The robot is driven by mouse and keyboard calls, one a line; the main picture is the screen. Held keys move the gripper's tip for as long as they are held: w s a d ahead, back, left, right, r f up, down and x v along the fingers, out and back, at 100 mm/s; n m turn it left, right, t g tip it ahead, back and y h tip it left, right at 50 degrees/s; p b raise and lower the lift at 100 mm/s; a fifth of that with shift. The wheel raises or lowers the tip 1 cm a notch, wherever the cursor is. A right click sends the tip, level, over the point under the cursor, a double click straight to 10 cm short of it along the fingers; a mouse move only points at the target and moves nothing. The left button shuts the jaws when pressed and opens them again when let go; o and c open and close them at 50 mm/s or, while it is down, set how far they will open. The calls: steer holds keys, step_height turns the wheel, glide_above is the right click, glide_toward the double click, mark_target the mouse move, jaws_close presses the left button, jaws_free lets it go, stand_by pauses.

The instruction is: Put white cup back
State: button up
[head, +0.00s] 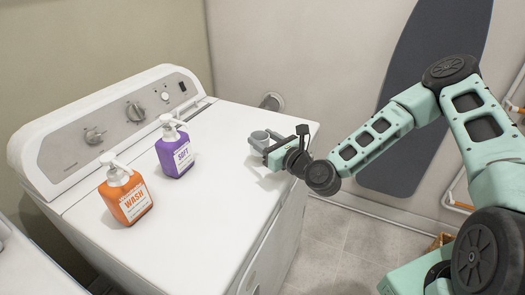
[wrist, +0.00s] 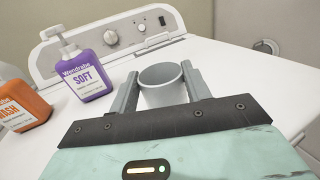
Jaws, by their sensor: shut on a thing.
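The white cup (head: 258,140) is near the right side of the white machine's top and looks greyish in the head view. My gripper (head: 266,148) is at the cup, with the arm reaching in from the right. In the wrist view the cup (wrist: 163,86) stands upright, mouth up and empty as far as I can see, between the two grey fingers of my gripper (wrist: 161,90). The gripper is shut on the cup's sides. The cup's lower part is hidden behind the gripper body, so I cannot tell whether it touches the surface.
On the white machine top (head: 225,180) stand a purple SOFT pump bottle (head: 175,153) and an orange WASH pump bottle (head: 127,197), both left of the cup. The control panel (head: 120,117) rises along the back left edge. The surface between the purple bottle and cup is clear.

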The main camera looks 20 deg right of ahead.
steer(key=shift+f, duration=2.05)
steer(key=shift+f, duration=0.1)
steer(key=o, duration=1)
steer(key=shift+o, duration=0.2)
steer(key=shift+r+p, duration=0.2)
steer(key=shift+p, duration=0.15)
steer(key=b+v, duration=0.2)
steer(key=v, duration=1)
steer(key=shift+b, duration=0.4)
steer(key=shift+f, duration=0.2)
